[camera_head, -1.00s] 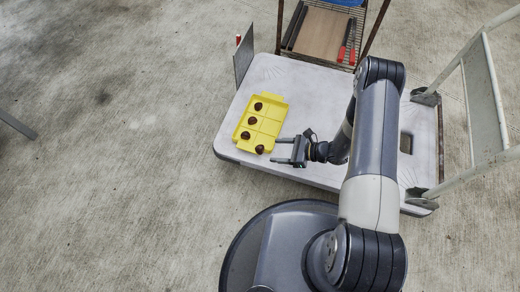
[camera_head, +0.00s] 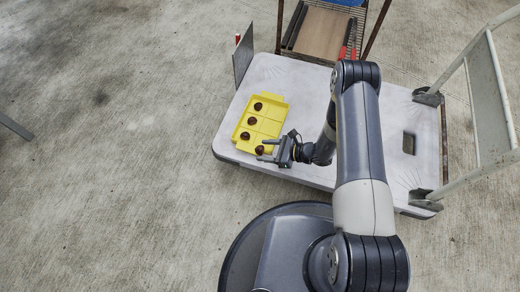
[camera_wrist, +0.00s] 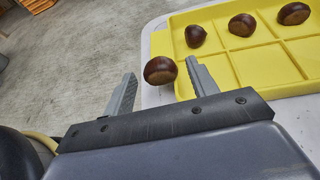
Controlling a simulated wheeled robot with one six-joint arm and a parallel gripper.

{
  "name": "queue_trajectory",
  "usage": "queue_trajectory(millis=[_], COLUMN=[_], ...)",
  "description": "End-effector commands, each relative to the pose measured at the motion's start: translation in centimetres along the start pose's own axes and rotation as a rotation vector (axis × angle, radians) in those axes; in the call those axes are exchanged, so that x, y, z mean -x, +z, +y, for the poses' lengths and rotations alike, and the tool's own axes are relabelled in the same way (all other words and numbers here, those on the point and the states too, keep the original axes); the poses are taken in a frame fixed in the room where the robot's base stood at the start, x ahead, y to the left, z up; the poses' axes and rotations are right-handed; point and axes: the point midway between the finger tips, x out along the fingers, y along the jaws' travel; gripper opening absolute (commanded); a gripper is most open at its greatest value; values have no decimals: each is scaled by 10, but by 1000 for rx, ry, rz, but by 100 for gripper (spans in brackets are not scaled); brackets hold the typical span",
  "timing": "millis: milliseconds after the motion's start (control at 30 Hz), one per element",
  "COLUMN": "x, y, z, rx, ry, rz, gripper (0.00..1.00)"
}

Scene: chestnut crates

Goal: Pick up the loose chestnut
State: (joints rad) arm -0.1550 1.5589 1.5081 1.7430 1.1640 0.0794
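The loose brown chestnut (camera_head: 259,150) is by the near right corner of the yellow tray (camera_head: 281,112). In the wrist view the loose chestnut (camera_wrist: 160,71) shows between my fingertips, just outside the tray's rim (camera_wrist: 163,45). My gripper (camera_head: 263,150) is open, with one finger on each side of the chestnut. In the wrist view, gaps show between the chestnut and both fingers of my gripper (camera_wrist: 163,74). Whether the fingertips are level with it is hard to tell. The chestnut's underside is hidden.
Three chestnuts sit in tray compartments, one of them (camera_wrist: 195,36) nearest my gripper. The tray is on a white cart deck (camera_head: 290,75). A grey upright plate (camera_head: 243,57) stands behind left. The cart's handle frame (camera_head: 487,105) is at right. A rack with red-handled tools (camera_head: 347,50) stands behind.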

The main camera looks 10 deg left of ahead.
Motion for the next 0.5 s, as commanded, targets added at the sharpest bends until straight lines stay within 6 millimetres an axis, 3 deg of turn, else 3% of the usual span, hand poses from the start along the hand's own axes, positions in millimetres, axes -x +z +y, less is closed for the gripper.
queue_trajectory(millis=[500], x=[0], y=[0], z=[0], rx=[0], ry=[0], rz=[0], gripper=[13])
